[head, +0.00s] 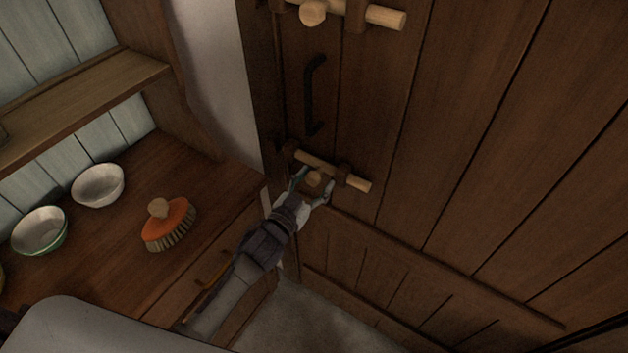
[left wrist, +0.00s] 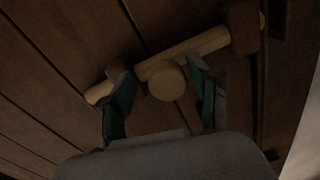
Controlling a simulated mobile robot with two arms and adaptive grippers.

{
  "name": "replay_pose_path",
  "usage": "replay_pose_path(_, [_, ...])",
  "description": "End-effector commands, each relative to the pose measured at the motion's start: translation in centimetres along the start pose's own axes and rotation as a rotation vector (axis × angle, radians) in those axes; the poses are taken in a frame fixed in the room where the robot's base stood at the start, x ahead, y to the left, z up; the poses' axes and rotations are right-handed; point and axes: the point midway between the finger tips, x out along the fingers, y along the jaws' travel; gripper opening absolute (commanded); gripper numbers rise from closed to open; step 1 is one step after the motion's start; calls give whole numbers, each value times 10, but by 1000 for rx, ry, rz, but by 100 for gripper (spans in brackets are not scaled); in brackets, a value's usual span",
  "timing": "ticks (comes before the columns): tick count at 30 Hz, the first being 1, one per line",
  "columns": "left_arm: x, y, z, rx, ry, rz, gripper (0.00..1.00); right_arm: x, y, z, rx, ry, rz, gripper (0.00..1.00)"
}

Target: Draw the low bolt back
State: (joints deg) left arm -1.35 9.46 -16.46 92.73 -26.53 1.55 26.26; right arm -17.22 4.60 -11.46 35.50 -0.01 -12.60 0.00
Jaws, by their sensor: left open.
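The low bolt (head: 354,182) is a pale wooden rod lying across the dark plank door, held in brown brackets, with a round knob (head: 314,179) near its middle. My left gripper (head: 312,187) is open at the low bolt, its two fingers on either side of the knob. In the left wrist view the knob (left wrist: 167,82) sits between the open fingertips (left wrist: 160,85), and the bolt (left wrist: 205,43) runs behind them. I cannot tell whether a finger touches the knob. My right gripper is not in view.
A second, higher bolt (head: 385,15) and a black door handle (head: 314,95) are on the door (head: 460,130) above. At the left, a wooden counter (head: 110,250) holds an orange brush (head: 169,224), a white bowl (head: 98,185) and a green-rimmed bowl (head: 40,232). A shelf (head: 80,100) is above.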

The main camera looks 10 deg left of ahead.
Motion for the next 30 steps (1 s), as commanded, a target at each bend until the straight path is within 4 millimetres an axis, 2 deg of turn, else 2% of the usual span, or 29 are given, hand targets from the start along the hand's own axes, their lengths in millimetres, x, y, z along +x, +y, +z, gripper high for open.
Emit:
replay_pose_path(4, [-3, -1, 0, 0, -1, -1, 62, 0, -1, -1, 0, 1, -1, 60])
replay_pose_path(8, [-18, 0, 1, -1, -2, -1, 62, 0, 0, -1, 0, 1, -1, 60])
replay_pose_path(15, [-70, 1, 1, -1, -3, 1, 62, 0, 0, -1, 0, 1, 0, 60])
replay_pose_path(21, [-105, 1, 1, 0, -2, 1, 62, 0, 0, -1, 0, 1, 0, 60])
replay_pose_path(25, [-116, 1, 0, 0, -1, 1, 62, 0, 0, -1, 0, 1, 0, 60])
replay_pose_path(30, [-120, 1, -1, 1, 1, 1, 62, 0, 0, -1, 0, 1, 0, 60])
